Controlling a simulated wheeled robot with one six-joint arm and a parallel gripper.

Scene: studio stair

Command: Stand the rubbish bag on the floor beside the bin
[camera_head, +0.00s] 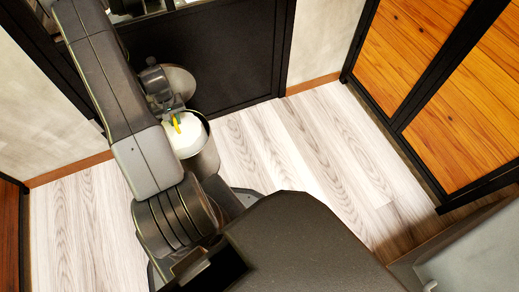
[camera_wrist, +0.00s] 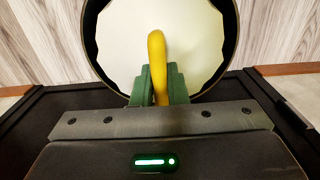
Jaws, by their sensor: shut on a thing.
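The rubbish bag (camera_head: 187,138) is white with a yellow loop on top. It sits inside the bin (camera_head: 207,161), a round grey container with a dark rim. My gripper (camera_head: 173,117) is over the bin's mouth. In the wrist view my gripper's green fingers (camera_wrist: 160,84) are shut on the yellow loop, with the white bag (camera_wrist: 203,48) filling the space inside the bin's rim (camera_wrist: 91,38). The lower part of the bag is hidden by the bin wall.
A dark panel (camera_head: 225,55) stands close behind the bin. The pale wood floor (camera_head: 300,145) to the bin's right is clear. Wooden panels in black frames (camera_head: 466,131) stand at the right. A grey surface (camera_head: 480,250) is at the lower right.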

